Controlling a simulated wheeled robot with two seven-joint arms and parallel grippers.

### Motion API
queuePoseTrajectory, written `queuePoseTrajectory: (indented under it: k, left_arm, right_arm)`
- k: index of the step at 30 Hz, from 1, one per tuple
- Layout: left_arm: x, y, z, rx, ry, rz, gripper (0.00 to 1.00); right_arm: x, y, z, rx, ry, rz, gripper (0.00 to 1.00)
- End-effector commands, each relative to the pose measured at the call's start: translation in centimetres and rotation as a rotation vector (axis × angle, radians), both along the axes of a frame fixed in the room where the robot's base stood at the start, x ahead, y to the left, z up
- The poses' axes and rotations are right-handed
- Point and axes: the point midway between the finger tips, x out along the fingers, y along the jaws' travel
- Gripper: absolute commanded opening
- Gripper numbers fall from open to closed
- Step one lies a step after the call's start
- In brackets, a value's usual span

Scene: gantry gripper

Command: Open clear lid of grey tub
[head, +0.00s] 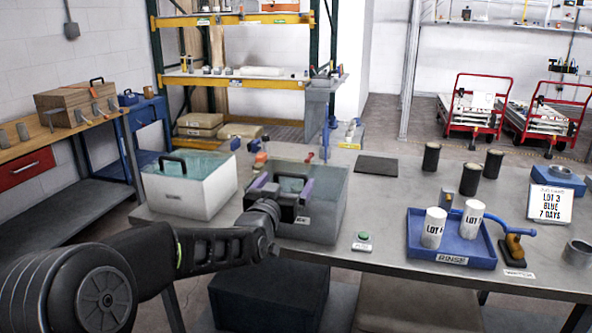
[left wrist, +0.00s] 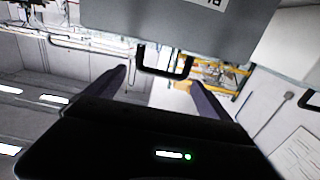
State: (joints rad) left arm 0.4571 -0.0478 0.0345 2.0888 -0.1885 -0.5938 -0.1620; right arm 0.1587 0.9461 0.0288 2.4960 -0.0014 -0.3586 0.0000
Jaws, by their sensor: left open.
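The grey tub (head: 322,218) stands on the workbench, left of its middle. Its clear, greenish lid (head: 328,181) lies on top, with a black loop handle (head: 291,177). My left gripper (head: 284,184) is over the near part of the lid, open, with its two purple-grey fingers spread either side of the handle. In the left wrist view the handle (left wrist: 166,72) shows between the fingertips, with the tub's grey wall (left wrist: 195,25) behind. I cannot tell whether the fingers touch the handle. My right gripper is not in view.
A white tub (head: 188,196) with a similar lid and handle stands close on the left. To the right are a green button (head: 364,236), a dark mat (head: 377,165), dark cups and a blue tray (head: 451,246) with two white cups. Bench between mat and button is clear.

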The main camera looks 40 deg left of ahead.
Motion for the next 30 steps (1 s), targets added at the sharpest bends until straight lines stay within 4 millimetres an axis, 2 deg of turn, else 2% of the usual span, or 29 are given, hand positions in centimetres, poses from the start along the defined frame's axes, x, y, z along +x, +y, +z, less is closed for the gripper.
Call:
queuePoseTrajectory:
  k: [8, 18, 21, 30]
  left_arm:
    - [1.4, 0.5, 0.1, -0.002, 0.002, 0.000, 0.93]
    - [6.2, 2.1, 0.0, -0.003, 0.002, -0.001, 0.93]
    - [7.0, 2.4, 0.0, -0.002, 0.002, 0.000, 0.93]
    - [7.4, 2.6, -0.1, -0.001, 0.001, 0.000, 0.93]
  right_arm:
    - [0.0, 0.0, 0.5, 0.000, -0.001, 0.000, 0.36]
    - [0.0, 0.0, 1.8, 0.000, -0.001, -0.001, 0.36]
    - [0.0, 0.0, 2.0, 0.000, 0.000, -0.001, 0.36]
    - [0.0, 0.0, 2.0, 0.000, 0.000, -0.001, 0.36]
